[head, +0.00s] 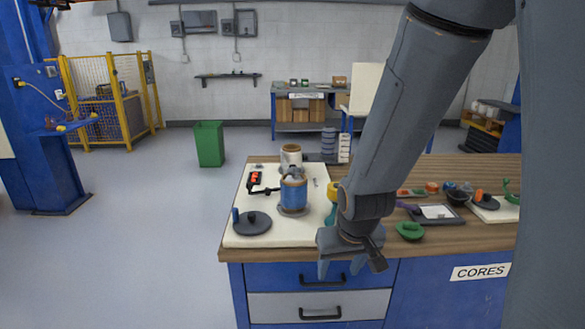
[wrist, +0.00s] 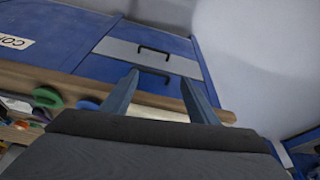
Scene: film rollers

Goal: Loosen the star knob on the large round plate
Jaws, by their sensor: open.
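A dark round plate (head: 258,227) lies flat on the white mat near the bench's front left corner in the head view. A small dark knob (head: 252,216) stands near its middle; its star shape is too small to make out. In the wrist view the open fingers (wrist: 159,80) face the blue drawers; the plate and knob are not in that view.
On the white mat (head: 289,236) stand a blue roller (head: 293,193), a pale can (head: 291,158) and a black device with red marks (head: 255,179). A green dish (head: 410,230) and a dark tray (head: 436,213) lie right of my arm.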

